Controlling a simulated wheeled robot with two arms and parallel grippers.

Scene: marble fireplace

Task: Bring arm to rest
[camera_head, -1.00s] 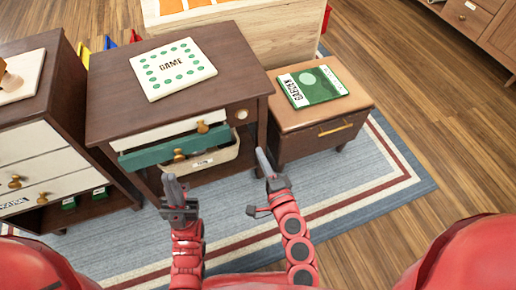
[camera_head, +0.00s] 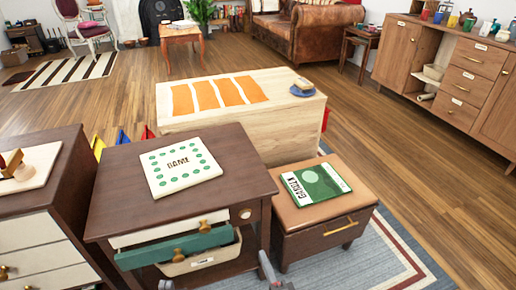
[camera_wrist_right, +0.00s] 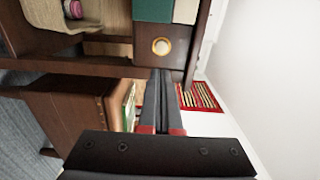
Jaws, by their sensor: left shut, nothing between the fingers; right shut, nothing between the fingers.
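My left gripper (camera_head: 166,284) shows only as a fingertip at the bottom edge of the head view. My right gripper (camera_head: 268,268) shows at the bottom edge too, in front of the gap between the brown side table and the small cabinet. In the right wrist view, the right gripper's fingers (camera_wrist_right: 160,95) are together with nothing between them. Neither gripper holds a thing. Most of both arms is out of the head view.
The brown side table (camera_head: 115,200) has a game board (camera_head: 180,165) on top and partly open drawers (camera_head: 175,247). The small cabinet (camera_head: 330,238) carries a green book (camera_head: 316,185). A white-fronted dresser (camera_head: 35,235) stands left. Open wood floor (camera_head: 400,150) lies right.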

